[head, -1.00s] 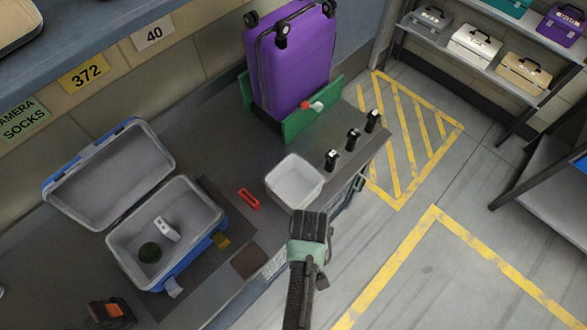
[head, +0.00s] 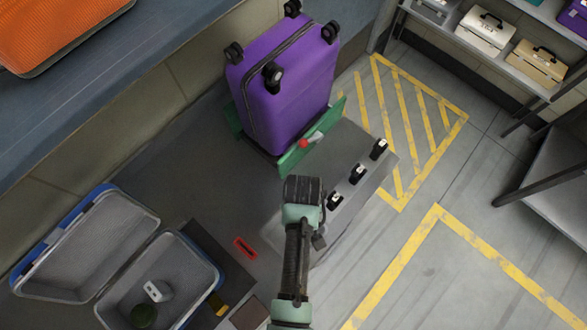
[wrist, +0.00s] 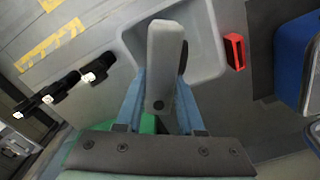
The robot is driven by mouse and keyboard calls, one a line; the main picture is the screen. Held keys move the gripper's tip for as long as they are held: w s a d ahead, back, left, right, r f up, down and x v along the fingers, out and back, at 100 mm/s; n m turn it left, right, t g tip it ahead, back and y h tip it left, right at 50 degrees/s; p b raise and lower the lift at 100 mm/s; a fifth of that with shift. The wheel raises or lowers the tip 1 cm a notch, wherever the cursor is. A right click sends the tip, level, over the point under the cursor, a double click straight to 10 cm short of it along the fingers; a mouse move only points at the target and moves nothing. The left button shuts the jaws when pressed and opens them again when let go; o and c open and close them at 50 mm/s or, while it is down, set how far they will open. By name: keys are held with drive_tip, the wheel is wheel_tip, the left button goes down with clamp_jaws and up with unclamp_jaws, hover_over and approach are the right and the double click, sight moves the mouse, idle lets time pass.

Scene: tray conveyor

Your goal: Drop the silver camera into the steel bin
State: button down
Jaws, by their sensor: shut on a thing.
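My gripper (wrist: 160,98) is shut on a pale grey block, the silver camera (wrist: 164,55), with a dark part showing on its right side. The two bluish fingers are on either side of its lower end. In the wrist view the camera overlaps the steel bin (wrist: 211,52), a pale grey, square, open tub, and is seen over its inside. The bin shows no contents, though part of it is hidden behind the camera. In the head view my gripper (head: 303,190) and arm cover most of the bin's place, and the held camera is hidden.
A purple suitcase (head: 285,95) stands in a green holder (head: 298,158) at the back. An open blue case (head: 205,262) at lower left holds a small white thing and a dark round one. A red item (head: 244,247) lies near the bin. Several black-and-white knobs (head: 357,173) line the right edge.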

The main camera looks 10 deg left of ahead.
wheel_tip(320, 180, down, 5)
drive_tip(key=b, duration=0.4)
drive_tip(key=shift+r, duration=0.1)
drive_tip(key=shift+c, duration=2.2)
unclamp_jaws()
drive_tip(key=shift+w, duration=0.1)
wheel_tip(320, 180, up, 13)
drive_tip(key=shift+b, duration=0.6)
